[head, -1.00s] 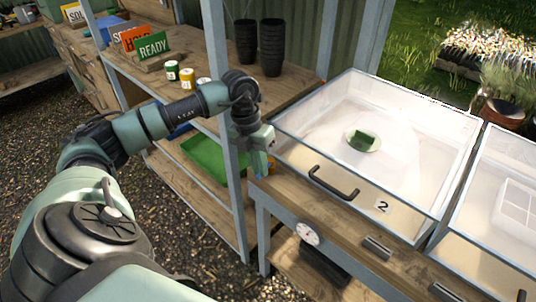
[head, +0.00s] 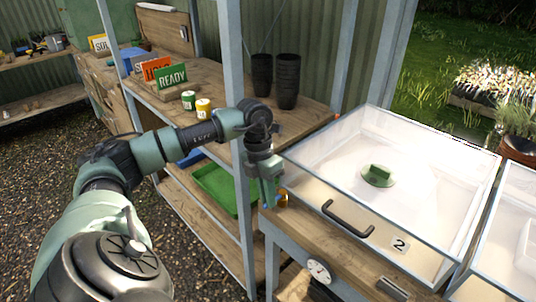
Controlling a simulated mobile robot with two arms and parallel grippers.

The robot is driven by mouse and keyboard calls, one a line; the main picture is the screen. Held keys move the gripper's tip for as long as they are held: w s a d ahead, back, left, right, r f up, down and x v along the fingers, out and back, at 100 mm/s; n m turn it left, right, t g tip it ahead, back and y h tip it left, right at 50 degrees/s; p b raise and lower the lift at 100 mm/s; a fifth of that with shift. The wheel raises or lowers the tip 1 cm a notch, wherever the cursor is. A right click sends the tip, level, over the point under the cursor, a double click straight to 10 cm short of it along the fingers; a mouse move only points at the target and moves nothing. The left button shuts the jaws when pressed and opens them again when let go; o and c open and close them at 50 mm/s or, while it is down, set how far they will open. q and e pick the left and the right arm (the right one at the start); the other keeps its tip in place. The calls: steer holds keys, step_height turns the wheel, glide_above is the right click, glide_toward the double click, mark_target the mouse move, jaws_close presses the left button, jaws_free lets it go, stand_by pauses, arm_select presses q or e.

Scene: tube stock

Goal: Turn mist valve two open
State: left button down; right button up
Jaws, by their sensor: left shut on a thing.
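The propagator box marked 2 (head: 398,244) stands on the wooden bench at the right, with a clear lid and a dark handle (head: 347,218) at its front. My left gripper (head: 272,198) points down at the bench's left end, beside the box's near left corner. It is shut on a small fitting there, which I take to be mist valve two (head: 283,200); only a brass-coloured bit shows beside the fingers. The gripper hides most of the valve, so its handle angle cannot be told. My right gripper is not in view.
A grey shelf post (head: 241,180) stands just left of my left gripper. Black pots (head: 286,82), tins (head: 204,107) and a READY sign (head: 172,76) are on the shelf behind. A round gauge (head: 319,271) is on the bench front. Another box adjoins at the right.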

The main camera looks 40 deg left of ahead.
arm_select(q)
steer(key=c, duration=1.5)
jaws_free()
steer(key=shift+o, duration=0.2)
step_height(320, 180, up, 8)
steer(key=a, duration=0.1)
steer(key=shift+a+f+b, duration=0.15)
steer(key=shift+a+b, duration=0.15)
steer(key=shift+b, duration=0.05)
